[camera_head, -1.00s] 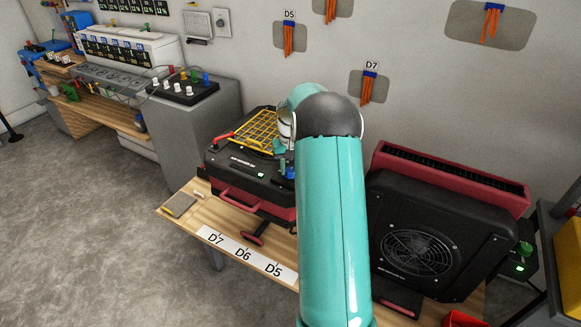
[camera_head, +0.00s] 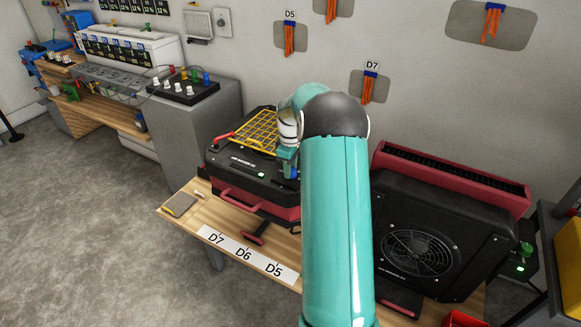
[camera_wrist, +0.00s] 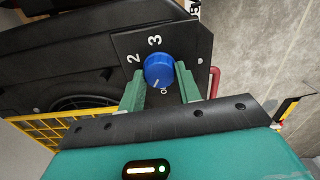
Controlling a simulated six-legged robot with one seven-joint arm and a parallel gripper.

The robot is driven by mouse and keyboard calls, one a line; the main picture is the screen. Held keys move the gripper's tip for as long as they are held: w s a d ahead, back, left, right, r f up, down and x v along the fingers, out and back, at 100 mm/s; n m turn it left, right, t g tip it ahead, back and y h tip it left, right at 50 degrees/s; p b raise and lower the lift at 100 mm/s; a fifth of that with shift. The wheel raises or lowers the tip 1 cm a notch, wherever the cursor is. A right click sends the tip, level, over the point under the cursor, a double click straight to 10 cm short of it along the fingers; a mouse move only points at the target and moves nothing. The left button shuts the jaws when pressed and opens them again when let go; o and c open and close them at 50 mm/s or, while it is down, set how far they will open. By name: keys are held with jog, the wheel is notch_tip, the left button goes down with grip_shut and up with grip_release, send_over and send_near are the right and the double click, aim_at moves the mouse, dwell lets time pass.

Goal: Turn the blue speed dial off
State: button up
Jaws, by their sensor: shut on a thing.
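The blue speed dial (camera_wrist: 158,69) sits on a black panel marked 2 and 3, with another mark partly visible below the dial. A small white line shows on the dial's lower part. My gripper (camera_wrist: 160,84) has its green fingers on both sides of the dial and is shut on it. In the head view, a bit of the blue dial (camera_head: 290,172) shows below my gripper (camera_head: 287,156) at the right of the black and red dryer (camera_head: 232,162). My arm hides the dryer's right side.
A yellow grille (camera_head: 258,131) lies on top of the dryer. A second black and red blower (camera_head: 440,235) stands to the right on the same wooden table (camera_head: 190,225). A strip labelled D7, D6, D5 (camera_head: 243,254) lies along the table front.

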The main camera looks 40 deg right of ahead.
jog(key=n, duration=0.6)
jog(key=shift+n, duration=0.4)
dwell(0.3)
jog(key=o, duration=1)
jog(key=shift+c, duration=0.2)
notch_tip(320, 180, up, 14)
jog(key=shift+a, duration=0.1)
